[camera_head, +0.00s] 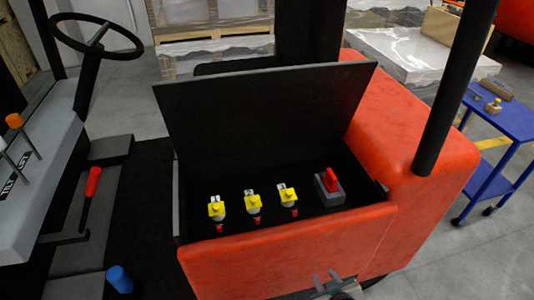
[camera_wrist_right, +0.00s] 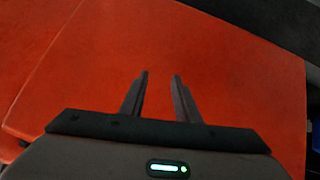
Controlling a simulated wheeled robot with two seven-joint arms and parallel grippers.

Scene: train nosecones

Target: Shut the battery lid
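The battery lid (camera_head: 262,108) is a dark flat panel standing raised at the back of the open battery box in the head view. Inside the box are several yellow connectors (camera_head: 252,203) and a red switch (camera_head: 329,183) on a grey base. My right gripper (camera_head: 332,281) shows at the bottom edge of the head view, in front of the orange body and below the box, apart from the lid. In the right wrist view its two fingers (camera_wrist_right: 160,75) are spread with nothing between them, facing an orange surface. My left gripper is not in view.
The orange body (camera_head: 415,185) surrounds the box in front and at right, with a dark post (camera_head: 455,90) rising from it. A steering wheel (camera_head: 96,34) and levers are at left. A blue cart (camera_head: 505,120) stands at right.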

